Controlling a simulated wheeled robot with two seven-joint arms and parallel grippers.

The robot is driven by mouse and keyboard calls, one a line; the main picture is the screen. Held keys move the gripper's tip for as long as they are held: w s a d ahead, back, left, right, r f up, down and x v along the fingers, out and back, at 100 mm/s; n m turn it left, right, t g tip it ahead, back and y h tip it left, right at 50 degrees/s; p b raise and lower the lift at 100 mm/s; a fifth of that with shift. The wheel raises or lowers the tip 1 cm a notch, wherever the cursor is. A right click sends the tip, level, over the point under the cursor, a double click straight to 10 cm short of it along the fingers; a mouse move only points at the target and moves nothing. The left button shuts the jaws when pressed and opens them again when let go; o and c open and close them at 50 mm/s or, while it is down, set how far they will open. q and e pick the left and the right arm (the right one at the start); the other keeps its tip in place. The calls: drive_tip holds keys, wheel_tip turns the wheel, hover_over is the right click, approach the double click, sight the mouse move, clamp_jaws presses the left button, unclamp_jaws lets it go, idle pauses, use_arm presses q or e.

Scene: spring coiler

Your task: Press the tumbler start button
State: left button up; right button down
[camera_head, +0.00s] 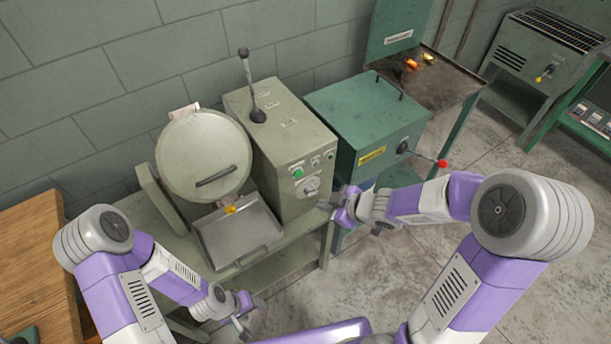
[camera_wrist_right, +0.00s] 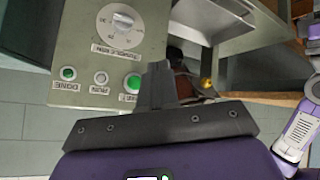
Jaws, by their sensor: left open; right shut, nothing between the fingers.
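The tumbler (camera_head: 204,155) has a round lid and stands beside a grey-green control box (camera_head: 275,130). The green start button (camera_head: 297,173) is on the box's front panel; in the right wrist view the green button (camera_wrist_right: 133,82) is beside my finger, its label partly hidden. My right gripper (camera_head: 327,205) is shut and empty, just in front of the panel, below and right of the button. In the wrist view its fingertips (camera_wrist_right: 158,66) are close beside the button; I cannot tell whether they touch the panel. My left gripper (camera_head: 246,318) is open, low in front of the bench.
A dial (camera_wrist_right: 121,22) and DONE (camera_wrist_right: 68,73) and RUN (camera_wrist_right: 100,77) lamps share the panel. A metal tray (camera_head: 238,232) lies below the tumbler. A green machine (camera_head: 365,120) with a red-knobbed lever stands right. A wooden table (camera_head: 35,270) is at left.

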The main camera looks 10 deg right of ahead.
sight(298, 174)
idle(0.3)
drive_tip(key=w+a+p, duration=0.1)
drive_tip(key=w+a, duration=0.2)
drive_tip(key=w, duration=0.5)
drive_tip(key=shift+w, duration=0.15)
idle(2.0)
drive_tip(key=shift+w+a+p, duration=0.15)
drive_tip(key=shift+w+p, duration=0.25)
drive_tip(key=shift+p, duration=0.05)
